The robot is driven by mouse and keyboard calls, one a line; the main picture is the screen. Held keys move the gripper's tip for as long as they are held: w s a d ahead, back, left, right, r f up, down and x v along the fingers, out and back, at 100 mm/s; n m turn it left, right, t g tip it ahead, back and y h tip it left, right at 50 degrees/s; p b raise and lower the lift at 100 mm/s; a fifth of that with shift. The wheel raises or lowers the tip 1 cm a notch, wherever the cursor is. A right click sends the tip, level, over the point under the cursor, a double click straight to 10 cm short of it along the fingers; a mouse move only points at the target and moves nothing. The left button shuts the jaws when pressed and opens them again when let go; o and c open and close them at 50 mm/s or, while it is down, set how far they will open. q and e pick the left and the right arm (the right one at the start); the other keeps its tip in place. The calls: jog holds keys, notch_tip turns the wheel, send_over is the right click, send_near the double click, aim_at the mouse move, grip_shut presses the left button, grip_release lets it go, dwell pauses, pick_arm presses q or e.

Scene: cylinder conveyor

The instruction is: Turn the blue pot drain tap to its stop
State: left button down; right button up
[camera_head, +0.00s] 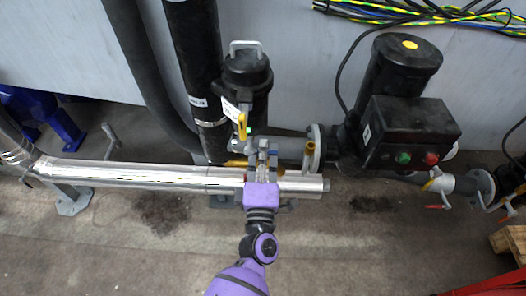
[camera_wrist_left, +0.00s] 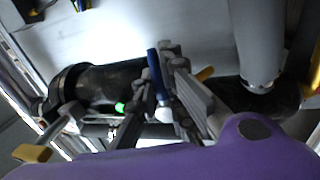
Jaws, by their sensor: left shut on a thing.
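The blue tap handle (camera_wrist_left: 154,76) is a slim lever in the middle of the left wrist view, with a pale round part at its lower end. My left gripper (camera_wrist_left: 161,66) has its fingers on both sides of this handle and is shut on it. In the head view my purple left gripper (camera_head: 262,152) reaches up to the pipework just below the black pot (camera_head: 247,78), and its fingers hide the handle there. How far the tap is turned cannot be told. My right gripper is in neither view.
A shiny pipe (camera_head: 130,175) runs across, close to my left gripper. A yellow-handled valve (camera_head: 309,155) stands to its right, before a black motor (camera_head: 400,70) and a button box (camera_head: 410,132). Red-handled valves (camera_head: 439,184) are farther right. Open floor lies in front.

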pick_arm(q)
jog(key=shift+n, duration=0.3)
jog(key=c, duration=1.8)
grip_release()
jog(key=shift+r, duration=0.1)
jog(key=s+f, duration=0.2)
jog(key=s, duration=0.9)
jog(key=shift+s+f, duration=0.2)
jog(key=shift+s, duration=0.2)
